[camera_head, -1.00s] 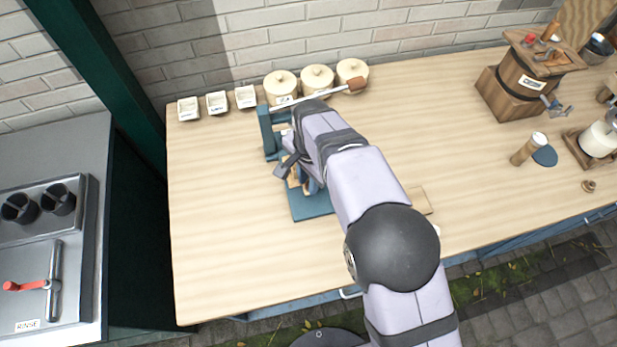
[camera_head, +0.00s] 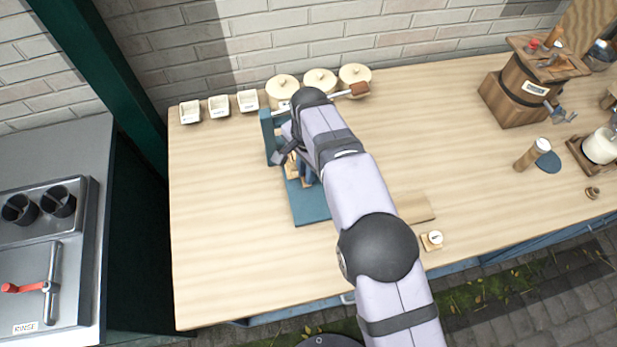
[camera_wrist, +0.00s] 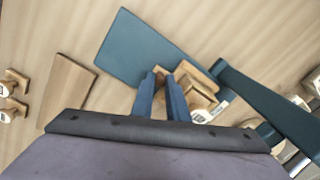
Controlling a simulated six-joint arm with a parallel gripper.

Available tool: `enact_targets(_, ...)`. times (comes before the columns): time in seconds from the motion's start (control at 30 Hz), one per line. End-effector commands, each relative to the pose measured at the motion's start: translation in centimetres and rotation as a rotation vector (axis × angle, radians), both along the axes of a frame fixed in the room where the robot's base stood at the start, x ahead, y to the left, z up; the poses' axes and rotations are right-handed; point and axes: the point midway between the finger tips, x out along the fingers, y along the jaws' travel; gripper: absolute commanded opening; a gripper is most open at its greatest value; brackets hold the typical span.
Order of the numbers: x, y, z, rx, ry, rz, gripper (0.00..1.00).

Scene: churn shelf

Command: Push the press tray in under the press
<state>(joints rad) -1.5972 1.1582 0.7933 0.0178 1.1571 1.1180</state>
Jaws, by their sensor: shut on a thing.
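The press is a blue frame (camera_head: 267,135) with a blue base plate (camera_head: 311,206) and a lever (camera_head: 335,94) with a wooden handle. The wooden press tray (camera_head: 291,168) is on the base plate near the frame, mostly hidden by my arm. In the wrist view the tray (camera_wrist: 196,82) shows as light wood with a label, beside the blue press frame (camera_wrist: 262,103). My gripper (camera_wrist: 160,77) has its two blue fingers close together on a small wooden part at the tray's near side. The contact is partly hidden. The gripper (camera_head: 307,178) shows only in part in the head view.
Lidded pots (camera_head: 320,80) and small white dishes (camera_head: 219,106) stand at the back, behind the press. A flat wooden board (camera_head: 415,207) and a small dial piece (camera_head: 432,240) lie to the right. A wooden churn (camera_head: 530,85) stands far right. The left front tabletop is clear.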

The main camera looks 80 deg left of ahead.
Motion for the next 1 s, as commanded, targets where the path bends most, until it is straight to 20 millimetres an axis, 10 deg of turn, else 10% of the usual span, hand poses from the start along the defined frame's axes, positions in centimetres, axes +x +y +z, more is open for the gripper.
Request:
enact_targets(0.5, 0.03, 0.66, 0.07, 0.002, 0.0, -0.001, 0.0)
enact_targets(0.53, 0.03, 0.66, 0.07, 0.002, 0.0, -0.001, 0.21)
enact_targets(1.0, 0.04, 0.69, 0.83, 0.004, 0.0, 0.0, 0.22)
